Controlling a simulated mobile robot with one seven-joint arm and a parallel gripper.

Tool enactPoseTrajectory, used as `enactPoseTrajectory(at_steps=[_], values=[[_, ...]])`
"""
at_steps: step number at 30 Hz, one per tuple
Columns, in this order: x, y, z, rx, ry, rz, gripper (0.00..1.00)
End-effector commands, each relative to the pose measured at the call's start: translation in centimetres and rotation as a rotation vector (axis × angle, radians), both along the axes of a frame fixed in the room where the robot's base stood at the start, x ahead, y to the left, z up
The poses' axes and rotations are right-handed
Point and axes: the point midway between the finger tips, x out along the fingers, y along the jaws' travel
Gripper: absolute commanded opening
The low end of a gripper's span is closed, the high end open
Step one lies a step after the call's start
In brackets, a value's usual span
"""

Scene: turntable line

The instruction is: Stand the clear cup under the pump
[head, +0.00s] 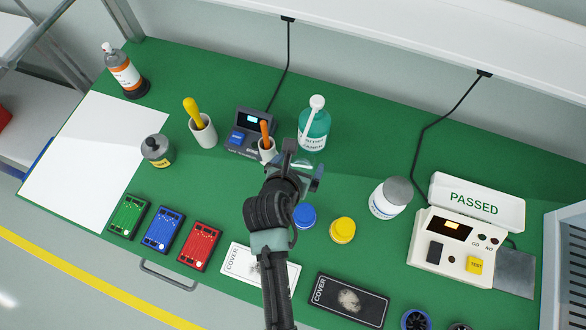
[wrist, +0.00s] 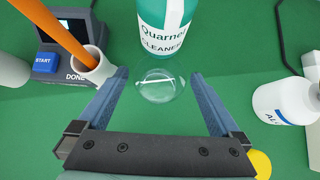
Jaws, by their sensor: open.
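The clear cup (wrist: 160,86) stands on the green bench, close in front of the teal cleaner bottle (head: 313,131). This bottle has a white pump head (head: 316,103) on top; its labelled lower part (wrist: 166,28) shows in the wrist view. My gripper (wrist: 160,80) is open, with one finger on each side of the cup and green gaps between. In the head view my gripper (head: 303,168) reaches toward the front of the bottle and mostly hides the cup. The pump spout's position over the cup cannot be told.
A white cup with an orange handle (wrist: 92,66) stands close to the left finger, by a grey START device (head: 246,138). A white bottle (head: 390,198) stands to the right. Blue (head: 304,216) and yellow (head: 343,230) lidded jars are near my arm.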

Motion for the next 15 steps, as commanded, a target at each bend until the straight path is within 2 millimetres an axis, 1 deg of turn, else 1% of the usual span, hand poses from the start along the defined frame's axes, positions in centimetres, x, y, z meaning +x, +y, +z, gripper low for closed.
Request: enactPoseTrajectory(at_steps=[1, 6, 10, 15], values=[[-0.8, 0.3, 0.8, 0.000, -0.001, 0.002, 1.00], [-2.8, 0.9, 3.0, 0.001, -0.001, 0.001, 1.00], [-4.0, 1.4, 4.2, 0.001, 0.000, 0.001, 1.00], [-4.8, 1.6, 5.1, 0.000, 0.000, 0.000, 1.00]])
